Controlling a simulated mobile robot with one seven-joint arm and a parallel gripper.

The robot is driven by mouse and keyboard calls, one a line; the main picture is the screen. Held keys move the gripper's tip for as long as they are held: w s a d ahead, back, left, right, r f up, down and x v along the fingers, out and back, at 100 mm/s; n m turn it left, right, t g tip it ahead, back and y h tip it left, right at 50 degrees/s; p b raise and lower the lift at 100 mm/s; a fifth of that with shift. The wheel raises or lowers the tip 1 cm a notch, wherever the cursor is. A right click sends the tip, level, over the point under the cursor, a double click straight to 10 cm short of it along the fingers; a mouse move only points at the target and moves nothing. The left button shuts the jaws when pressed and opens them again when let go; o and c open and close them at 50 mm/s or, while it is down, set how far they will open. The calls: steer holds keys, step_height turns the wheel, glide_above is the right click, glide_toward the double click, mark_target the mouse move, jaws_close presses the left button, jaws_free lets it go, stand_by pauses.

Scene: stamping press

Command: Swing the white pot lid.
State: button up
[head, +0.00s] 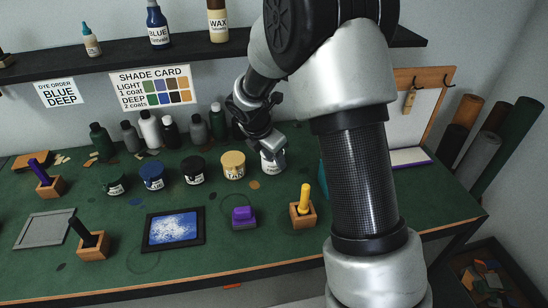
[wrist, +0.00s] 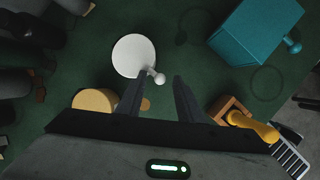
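The white pot lid (wrist: 133,55) is a round white disc in the wrist view, with a small white knob (wrist: 158,77) sticking out at its lower right edge. In the head view the white pot (head: 273,165) stands at the right end of the row of pots, its top partly hidden by my gripper. My gripper (wrist: 158,80) is open, its two dark fingers pointing toward the knob, which shows between the fingertips. I cannot tell how far above the knob the fingertips are. In the head view my gripper (head: 271,148) is directly over the white pot.
A tan-lidded pot (head: 233,163) stands left of the white pot. A teal box (wrist: 250,35) is to the right. A yellow-handled tool in a wooden block (head: 303,218) and a purple block (head: 242,217) are nearer the front. Bottles stand behind.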

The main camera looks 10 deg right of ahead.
jaws_close()
steer(key=shift+s+f, duration=0.2)
steer(key=shift+f, duration=0.35)
steer(key=shift+s+f, duration=0.2)
steer(key=shift+f, duration=0.3)
steer(key=shift+o, duration=0.6)
jaws_free()
steer(key=shift+r, duration=0.1)
steer(key=shift+r, duration=0.2)
steer(key=p+v, duration=0.1)
steer(key=v, duration=1.6)
